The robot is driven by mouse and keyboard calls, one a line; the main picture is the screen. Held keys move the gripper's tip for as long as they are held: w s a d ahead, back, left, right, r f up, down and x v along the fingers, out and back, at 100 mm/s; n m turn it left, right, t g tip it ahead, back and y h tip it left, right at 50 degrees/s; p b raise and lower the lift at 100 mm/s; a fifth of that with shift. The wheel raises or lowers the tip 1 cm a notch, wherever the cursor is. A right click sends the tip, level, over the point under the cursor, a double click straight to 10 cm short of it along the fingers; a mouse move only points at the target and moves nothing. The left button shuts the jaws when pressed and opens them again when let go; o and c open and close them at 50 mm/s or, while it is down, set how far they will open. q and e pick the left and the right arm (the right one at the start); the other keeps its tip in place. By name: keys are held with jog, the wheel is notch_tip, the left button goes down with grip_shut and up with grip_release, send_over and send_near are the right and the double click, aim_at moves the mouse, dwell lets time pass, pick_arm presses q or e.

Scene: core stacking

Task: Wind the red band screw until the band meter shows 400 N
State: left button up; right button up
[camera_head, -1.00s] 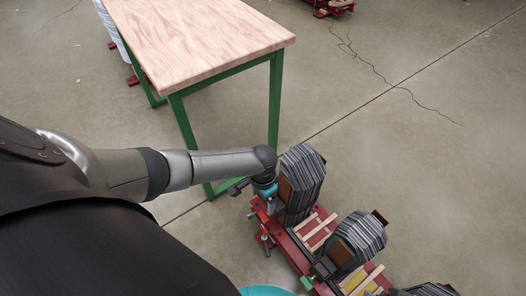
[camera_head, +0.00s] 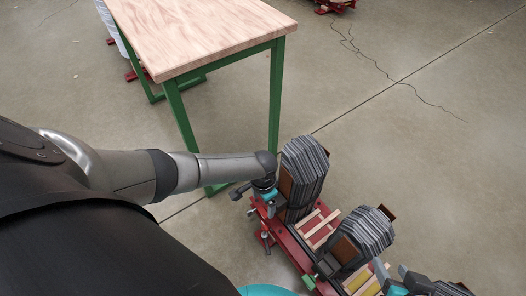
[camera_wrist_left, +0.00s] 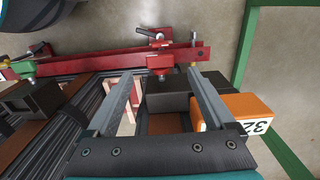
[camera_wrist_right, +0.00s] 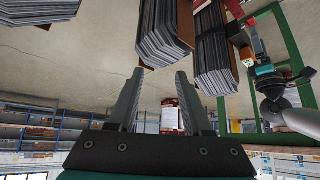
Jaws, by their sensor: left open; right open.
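In the left wrist view a red screw clamp (camera_wrist_left: 160,63) with a dark cross handle sits on a red beam (camera_wrist_left: 95,62), beyond my left fingertips. I cannot tell surely that it is the band screw.
Grey laminated stacks, one of them the middle stack (camera_head: 365,235), stand on a red base frame (camera_head: 292,243). A wooden table (camera_head: 200,35) with green legs stands behind. The concrete floor (camera_head: 430,150) to the right is clear. Shelving (camera_wrist_right: 40,125) shows in the right wrist view.

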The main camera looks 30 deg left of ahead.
aim_at(263, 212)
pick_arm(q)
jog(key=shift+f+b, duration=0.5)
jog(key=shift+f, duration=0.35)
jog(key=shift+f+b, duration=0.45)
jog(key=shift+f, duration=0.1)
jog(key=shift+f+b, duration=0.5)
jog(key=shift+f, duration=0.2)
jog(key=shift+f+b, duration=0.45)
jog(key=shift+f, duration=0.1)
pick_arm(e)
jog(key=w+a+r+t+y, duration=0.2)
jog(key=a+t+y, duration=0.2)
jog(key=a+t, duration=0.2)
jog(key=shift+w+a+t, duration=0.2)
jog(key=shift+a+t, duration=0.2)
jog(key=shift+a, duration=0.1)
jog(key=shift+r, duration=0.15)
